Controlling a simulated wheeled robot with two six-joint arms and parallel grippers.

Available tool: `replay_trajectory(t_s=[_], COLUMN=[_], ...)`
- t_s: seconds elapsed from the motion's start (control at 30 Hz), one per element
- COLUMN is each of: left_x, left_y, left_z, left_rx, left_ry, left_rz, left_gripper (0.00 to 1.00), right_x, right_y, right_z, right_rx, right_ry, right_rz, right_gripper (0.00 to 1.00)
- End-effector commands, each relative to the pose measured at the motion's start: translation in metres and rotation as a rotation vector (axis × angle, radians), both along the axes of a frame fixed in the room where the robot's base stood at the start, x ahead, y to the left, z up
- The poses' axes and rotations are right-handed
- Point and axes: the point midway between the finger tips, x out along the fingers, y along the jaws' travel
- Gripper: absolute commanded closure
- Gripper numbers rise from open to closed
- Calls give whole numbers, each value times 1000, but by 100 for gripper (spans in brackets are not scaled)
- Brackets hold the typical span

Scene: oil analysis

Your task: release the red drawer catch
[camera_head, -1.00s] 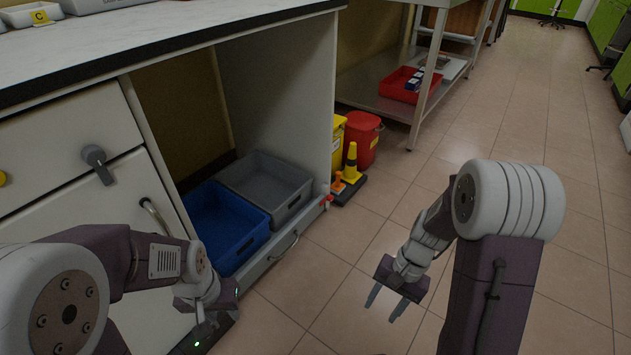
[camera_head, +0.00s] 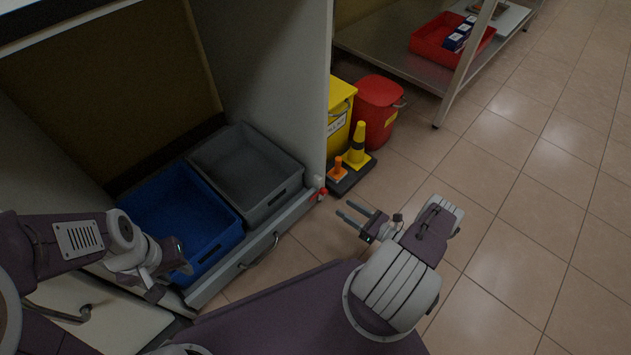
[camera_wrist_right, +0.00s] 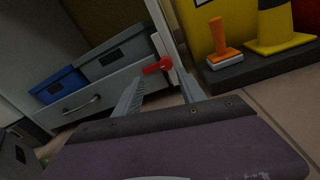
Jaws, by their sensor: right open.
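The red drawer catch (camera_head: 321,194) sits at the right front corner of the low pull-out drawer (camera_head: 262,241), by the cabinet's side panel. In the right wrist view the catch (camera_wrist_right: 157,66) shows just beyond and between the fingertips. My right gripper (camera_head: 344,208) is open and empty, pointing at the catch from the right with a small gap. Both of its fingers also show in the right wrist view (camera_wrist_right: 160,84). My left gripper (camera_head: 176,268) is at the left front of the blue bin; its fingers are not clear.
A blue bin (camera_head: 205,262) and a grey bin (camera_head: 283,198) sit in the drawer, which has a metal front handle (camera_head: 260,252). Floor at right is clear.

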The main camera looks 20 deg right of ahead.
Motion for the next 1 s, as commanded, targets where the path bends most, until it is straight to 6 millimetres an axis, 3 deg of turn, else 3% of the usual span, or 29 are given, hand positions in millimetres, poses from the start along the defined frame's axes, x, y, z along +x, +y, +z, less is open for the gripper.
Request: replay_trajectory(t_s=[0.03, 0.27, 0.7, 1.0], left_x=[0, 0, 0, 0], left_y=[0, 0, 0, 0], left_z=[-5, -6, -43, -43], left_rx=[0, 0, 0, 0], left_ry=[0, 0, 0, 0], left_rz=[0, 0, 0, 0], left_gripper=[64, 64, 64, 64], right_x=[-3, 1, 73, 79], right_y=[-4, -5, 29, 31], right_z=[-8, -10, -12, -8], right_rx=[16, 25, 23, 24], right_ry=[-7, -14, -13, -12], right_rz=[-37, -60, -54, -57], right_gripper=[52, 52, 52, 52])
